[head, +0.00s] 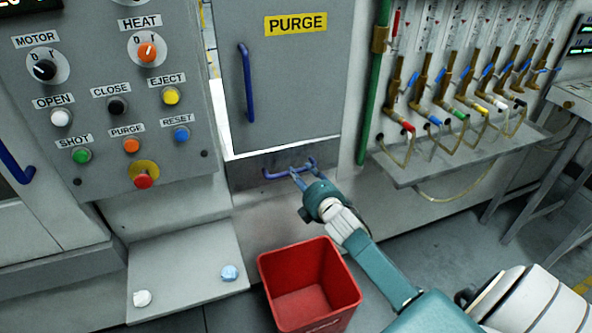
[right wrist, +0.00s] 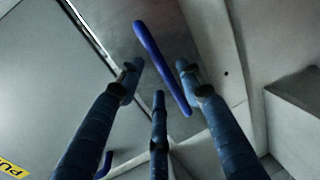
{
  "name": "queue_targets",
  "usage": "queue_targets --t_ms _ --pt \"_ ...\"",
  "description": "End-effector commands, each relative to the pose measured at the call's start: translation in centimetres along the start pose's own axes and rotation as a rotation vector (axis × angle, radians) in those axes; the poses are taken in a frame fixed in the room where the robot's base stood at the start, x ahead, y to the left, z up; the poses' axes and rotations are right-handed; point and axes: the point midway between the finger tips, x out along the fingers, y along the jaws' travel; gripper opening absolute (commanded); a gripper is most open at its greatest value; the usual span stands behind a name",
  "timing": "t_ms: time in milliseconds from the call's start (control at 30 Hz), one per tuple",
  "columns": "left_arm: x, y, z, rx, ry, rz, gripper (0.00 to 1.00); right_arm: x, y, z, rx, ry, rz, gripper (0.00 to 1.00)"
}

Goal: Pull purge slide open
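A grey metal panel (head: 243,177), which looks like the purge slide, sits below the door marked PURGE and carries a blue bar handle (head: 273,176). My right gripper (head: 303,168) reaches up to the right part of this handle. In the right wrist view, the blue handle (right wrist: 149,48) runs between the spread fingers of my right gripper (right wrist: 159,76), with gaps visible on both sides. The fingers look open and not closed on it; whether any finger touches it I cannot tell. The slide looks flush with the machine front. My left gripper is not in view.
The PURGE door (head: 300,85) has its own upright blue handle (head: 247,84). A red bin (head: 310,285) stands on the floor below. A button panel (head: 105,130) is at left, a grey shelf (head: 185,265) below it. A hose rack (head: 460,155) is at right.

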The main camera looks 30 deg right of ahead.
Motion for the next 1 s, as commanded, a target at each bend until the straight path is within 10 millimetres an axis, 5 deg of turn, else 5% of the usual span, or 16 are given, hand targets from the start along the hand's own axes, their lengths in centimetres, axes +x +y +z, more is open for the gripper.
queue_targets --t_ms 233,633,800,1000 --pt "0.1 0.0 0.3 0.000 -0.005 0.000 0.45 3.5 0.0 0.0 0.002 0.001 0.000 0.37" --pt "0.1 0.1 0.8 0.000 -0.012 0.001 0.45 4.2 -0.1 -0.1 0.002 0.001 -0.001 0.37" --pt "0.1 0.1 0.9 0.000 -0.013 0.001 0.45 4.2 -0.1 -0.1 0.002 0.001 -0.001 0.03" --pt "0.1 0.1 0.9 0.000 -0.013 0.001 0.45 4.2 -0.1 -0.1 0.002 0.001 -0.002 0.00"
